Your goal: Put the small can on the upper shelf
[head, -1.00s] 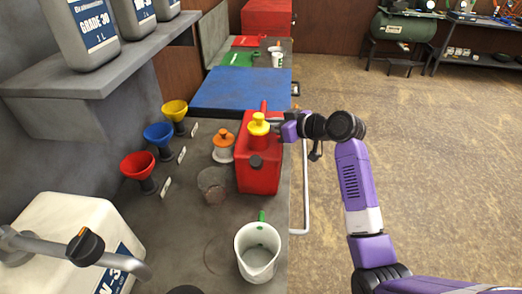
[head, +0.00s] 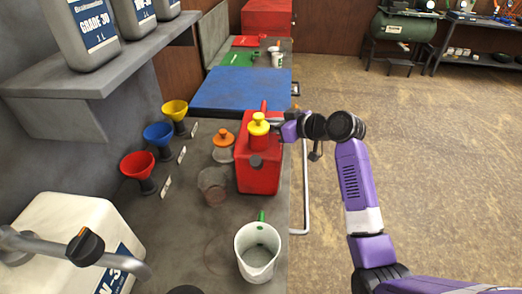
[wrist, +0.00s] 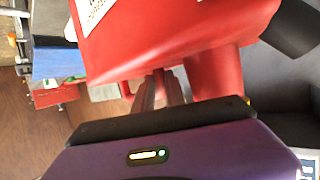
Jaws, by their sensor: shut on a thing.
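A red can (head: 258,173) with a yellow spout (head: 258,124) and a dark round cap stands on the grey bench (head: 203,258), close to its right edge. My gripper (head: 278,124) is at the can's top right, and is shut on it. In the wrist view the fingers (wrist: 162,85) close against the red can (wrist: 175,35), which fills the upper middle with part of a white label; the exact grip spot is hidden. The grey upper shelf (head: 95,82) is on the wall at the upper left and carries several large grey bottles (head: 88,32).
Red, blue and yellow funnels (head: 158,132) stand along the wall. An orange-topped container (head: 223,147), a clear cup (head: 212,186) and a white jug (head: 257,250) stand near the can. A white canister (head: 65,235) is at the lower left. Open floor lies right.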

